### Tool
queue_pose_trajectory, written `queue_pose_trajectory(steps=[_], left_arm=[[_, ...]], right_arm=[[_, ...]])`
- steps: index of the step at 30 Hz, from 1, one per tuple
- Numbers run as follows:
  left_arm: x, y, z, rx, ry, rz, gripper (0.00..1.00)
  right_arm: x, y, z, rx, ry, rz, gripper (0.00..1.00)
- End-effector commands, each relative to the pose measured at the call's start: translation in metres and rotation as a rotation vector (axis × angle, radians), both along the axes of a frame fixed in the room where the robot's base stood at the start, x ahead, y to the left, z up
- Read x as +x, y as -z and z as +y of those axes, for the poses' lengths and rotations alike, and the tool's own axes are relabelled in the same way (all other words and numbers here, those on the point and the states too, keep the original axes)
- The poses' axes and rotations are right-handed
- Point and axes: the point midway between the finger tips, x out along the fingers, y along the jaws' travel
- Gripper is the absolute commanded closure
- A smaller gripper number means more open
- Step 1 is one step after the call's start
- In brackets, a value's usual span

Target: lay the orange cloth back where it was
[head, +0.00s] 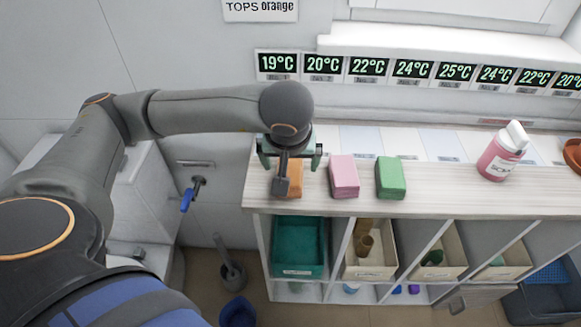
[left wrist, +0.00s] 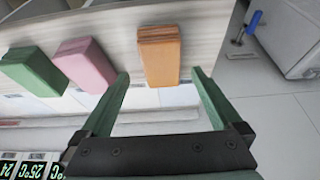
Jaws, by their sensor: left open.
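The orange cloth (head: 294,180), a folded block, lies on the cart's top (head: 450,195) near its left end, partly hidden behind my left gripper and arm. My left gripper (head: 290,160) is open above it. In the left wrist view the orange cloth (left wrist: 160,58) shows ahead of and between the two green fingers of the open gripper (left wrist: 160,75). I see no contact, and the gap in height is hard to tell. My right gripper is not in view.
A pink cloth (head: 344,177) and a green cloth (head: 390,178) lie to the right of the orange one. A pink bottle (head: 500,155) stands further right. Bins, including a teal one (head: 298,248), fill the shelf below. Temperature displays (head: 367,68) line the wall.

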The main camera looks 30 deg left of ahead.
Motion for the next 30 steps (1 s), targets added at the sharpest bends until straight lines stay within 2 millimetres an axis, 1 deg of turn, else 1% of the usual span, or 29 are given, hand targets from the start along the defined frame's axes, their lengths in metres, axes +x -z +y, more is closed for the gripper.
queue_pose_trajectory(steps=[1,6,9,12,16,30], left_arm=[[-0.003,-0.013,-0.003,-0.001,0.004,-0.008,0.01],[-0.015,-0.046,-0.011,-0.001,0.004,-0.005,0.01],[-0.02,-0.06,-0.013,0.0,0.002,-0.005,0.01],[-0.023,-0.067,-0.015,0.0,0.003,-0.002,0.01],[-0.025,-0.071,-0.016,0.001,0.001,-0.001,0.01],[-0.025,-0.071,-0.015,0.001,0.001,0.001,0.01]], right_arm=[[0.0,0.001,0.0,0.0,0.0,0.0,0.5],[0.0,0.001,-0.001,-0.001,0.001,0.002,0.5],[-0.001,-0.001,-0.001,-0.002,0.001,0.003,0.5],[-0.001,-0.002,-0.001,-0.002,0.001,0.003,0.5],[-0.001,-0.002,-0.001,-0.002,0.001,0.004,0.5],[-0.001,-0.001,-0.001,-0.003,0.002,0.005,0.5]])
